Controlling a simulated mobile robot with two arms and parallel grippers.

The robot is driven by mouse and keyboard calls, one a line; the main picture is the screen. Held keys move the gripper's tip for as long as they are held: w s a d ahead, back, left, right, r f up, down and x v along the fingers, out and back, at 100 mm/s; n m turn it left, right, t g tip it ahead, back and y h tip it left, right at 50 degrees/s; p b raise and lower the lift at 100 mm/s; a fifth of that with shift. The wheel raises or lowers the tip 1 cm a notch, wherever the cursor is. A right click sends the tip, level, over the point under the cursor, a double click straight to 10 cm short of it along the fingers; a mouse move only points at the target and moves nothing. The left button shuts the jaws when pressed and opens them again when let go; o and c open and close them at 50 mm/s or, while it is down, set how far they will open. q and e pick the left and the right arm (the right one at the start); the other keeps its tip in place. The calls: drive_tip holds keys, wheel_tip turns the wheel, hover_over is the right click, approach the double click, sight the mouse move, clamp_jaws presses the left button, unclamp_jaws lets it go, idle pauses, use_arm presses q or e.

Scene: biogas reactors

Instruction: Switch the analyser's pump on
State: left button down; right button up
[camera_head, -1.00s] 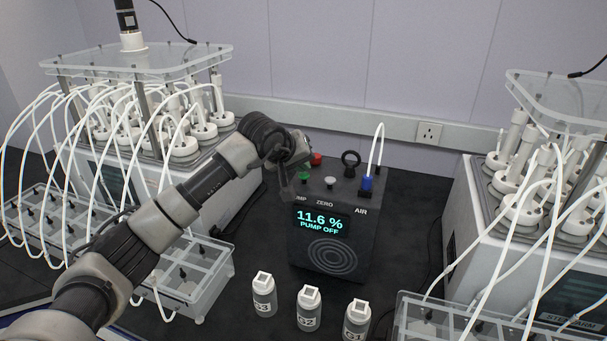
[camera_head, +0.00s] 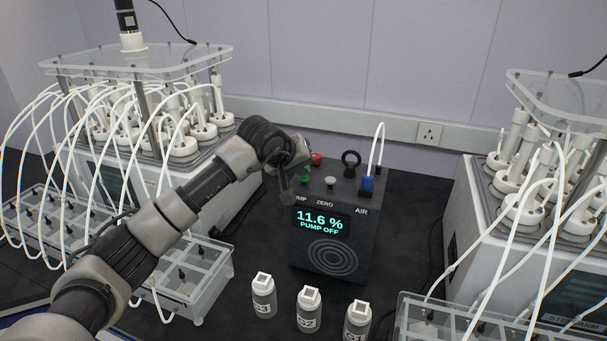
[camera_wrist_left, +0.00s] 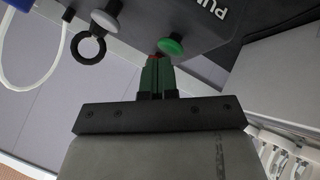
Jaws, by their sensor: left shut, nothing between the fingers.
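The dark analyser (camera_head: 333,225) stands on the black bench in the middle of the head view. Its display (camera_head: 322,222) reads 11.6 % and PUMP OFF. A green button (camera_head: 304,178) sits on its top left, by a partly hidden label ending in MP. It also shows in the left wrist view (camera_wrist_left: 171,45). My left gripper (camera_head: 287,197) is over the analyser's left edge, close beside the green button. In the wrist view its fingers (camera_wrist_left: 156,62) are together and empty, with tips near the green button; contact cannot be told. My right gripper is not in view.
A white ZERO button (camera_head: 330,182), a red button (camera_head: 316,159), a black ring (camera_head: 351,158) and a blue AIR fitting (camera_head: 367,183) with a white tube share the analyser's top. Several bottles (camera_head: 309,309) stand in front. Tubed reactors (camera_head: 140,66) flank it.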

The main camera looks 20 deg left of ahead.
sight(301, 177)
use_arm(q)
drive_tip(key=shift+r+p, duration=0.4)
drive_tip(key=shift+r, duration=0.5)
wheel_tip(301, 177, up, 6)
drive_tip(key=p, duration=0.2)
drive_tip(key=shift+p, duration=0.3)
idle(1.1)
drive_tip(key=shift+d, duration=0.1)
idle(0.9)
